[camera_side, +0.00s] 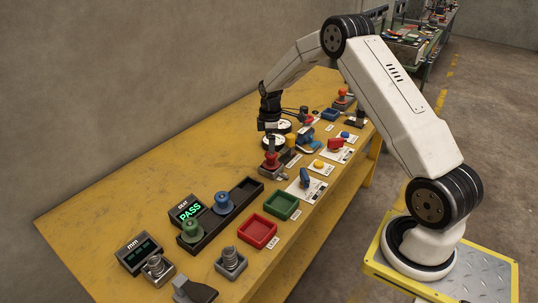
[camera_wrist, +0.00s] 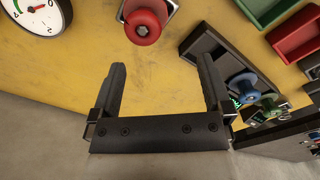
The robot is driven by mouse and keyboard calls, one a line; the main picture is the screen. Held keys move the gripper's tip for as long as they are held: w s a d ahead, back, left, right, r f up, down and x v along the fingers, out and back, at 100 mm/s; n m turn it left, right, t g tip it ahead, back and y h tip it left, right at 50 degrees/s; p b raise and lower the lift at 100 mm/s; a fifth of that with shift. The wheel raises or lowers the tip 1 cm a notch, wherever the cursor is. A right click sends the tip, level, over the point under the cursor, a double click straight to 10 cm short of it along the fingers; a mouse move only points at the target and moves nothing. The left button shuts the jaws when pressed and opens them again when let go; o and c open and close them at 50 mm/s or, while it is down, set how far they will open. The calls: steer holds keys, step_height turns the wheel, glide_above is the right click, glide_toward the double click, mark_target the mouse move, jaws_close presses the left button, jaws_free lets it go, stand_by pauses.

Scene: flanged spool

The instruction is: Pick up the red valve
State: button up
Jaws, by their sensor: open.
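A red, round, flanged piece (camera_side: 271,160), which I take for the red valve, sits upright on a grey base on the yellow table. In the wrist view the red piece (camera_wrist: 142,27) shows from above near the top, with a grey centre. My gripper (camera_side: 268,128) hangs above the table, just above the red piece in the side view. In the wrist view my gripper (camera_wrist: 160,66) has its two black fingers wide apart with nothing between them. The red piece lies beyond the fingertips, apart from them.
A dark rack (camera_side: 240,198) holds a blue spool (camera_side: 223,203) and a green spool (camera_side: 191,231). A white dial gauge (camera_wrist: 36,14) is near the red piece. A green bin (camera_side: 282,205) and a red bin (camera_side: 257,231) stand toward the front edge.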

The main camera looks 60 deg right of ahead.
mark_target(271, 158)
steer(key=shift+w+d+f+n, duration=0.15)
steer(key=shift+d+f, duration=0.2)
steer(key=shift+d, duration=0.25)
steer(key=shift+w+d+f+n, duration=0.15)
steer(key=shift+d+f, duration=0.15)
steer(key=shift+d, duration=0.3)
steer(key=shift+f, duration=1.3)
steer(key=shift+w+a+f, duration=0.1)
steer(key=shift+f, duration=1.2)
steer(key=shift+w+a+f, duration=0.1)
steer(key=shift+f, duration=1.2)
jaws_close()
